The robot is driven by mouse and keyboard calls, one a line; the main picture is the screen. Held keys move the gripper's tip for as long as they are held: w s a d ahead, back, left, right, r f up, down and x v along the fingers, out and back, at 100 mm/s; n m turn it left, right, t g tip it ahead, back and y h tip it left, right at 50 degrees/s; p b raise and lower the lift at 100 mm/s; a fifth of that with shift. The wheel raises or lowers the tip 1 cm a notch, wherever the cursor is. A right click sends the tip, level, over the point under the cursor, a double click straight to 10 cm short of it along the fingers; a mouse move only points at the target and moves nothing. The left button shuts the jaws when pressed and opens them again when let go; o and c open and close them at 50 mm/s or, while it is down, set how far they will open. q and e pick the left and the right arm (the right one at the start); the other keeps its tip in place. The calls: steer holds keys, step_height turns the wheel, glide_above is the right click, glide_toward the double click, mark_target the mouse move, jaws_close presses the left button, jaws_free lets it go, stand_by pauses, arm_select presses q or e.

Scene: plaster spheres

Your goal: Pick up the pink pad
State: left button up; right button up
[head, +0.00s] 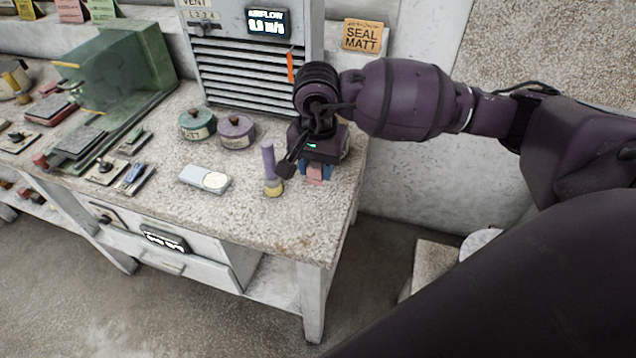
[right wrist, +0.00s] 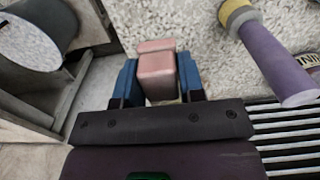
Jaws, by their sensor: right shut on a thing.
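The pink pad (right wrist: 157,77) is a small block between the two blue fingers of my right gripper (right wrist: 158,80) in the right wrist view. The fingers are shut on its sides. In the head view my right gripper (head: 315,172) points down over the right end of the speckled bench (head: 240,222), with a bit of the pink pad (head: 315,174) showing between the fingers. I cannot tell whether the pad touches the bench. My left gripper is not in view.
Teal (head: 197,124) and purple (head: 236,131) round tins stand behind. A vent unit (head: 250,75) backs the bench.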

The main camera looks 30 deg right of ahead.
step_height(320, 180, up, 12)
steer(key=shift+p, duration=0.3)
steer(key=shift+r, duration=0.1)
steer(key=o, duration=0.4)
steer(key=shift+c, duration=0.2)
steer(key=c, duration=0.4)
stand_by(0.3)
